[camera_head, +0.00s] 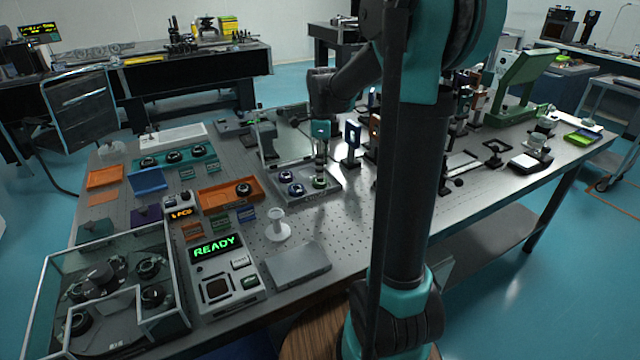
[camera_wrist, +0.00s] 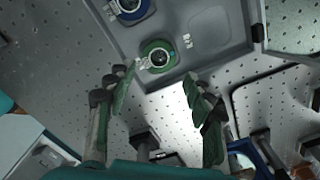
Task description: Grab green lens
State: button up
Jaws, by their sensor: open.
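The green lens (camera_wrist: 157,56) is a round lens in a green ring mount with a small pale tag. It sits in a grey tray (camera_wrist: 215,22) on the optical table. In the head view the green lens (camera_head: 320,183) is at the tray's front right, just under my gripper (camera_head: 320,160). In the wrist view my gripper (camera_wrist: 158,92) is open and empty. Its two fingers are apart, and the lens lies beyond the tips, roughly centred between them.
A blue-ringed lens (camera_wrist: 131,8) sits beside the green one in the same tray. Upright blue (camera_head: 353,140) and orange (camera_head: 374,130) mounts stand close to the right of my gripper. A glass panel (camera_head: 290,145) stands behind the tray. A white pedestal (camera_head: 278,225) stands in front.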

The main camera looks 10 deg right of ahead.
aim_at(320, 180)
jog(key=f, duration=0.5)
jog(key=shift+a, duration=0.35)
jog(key=c, duration=0.9)
jog(key=shift+r, duration=0.1)
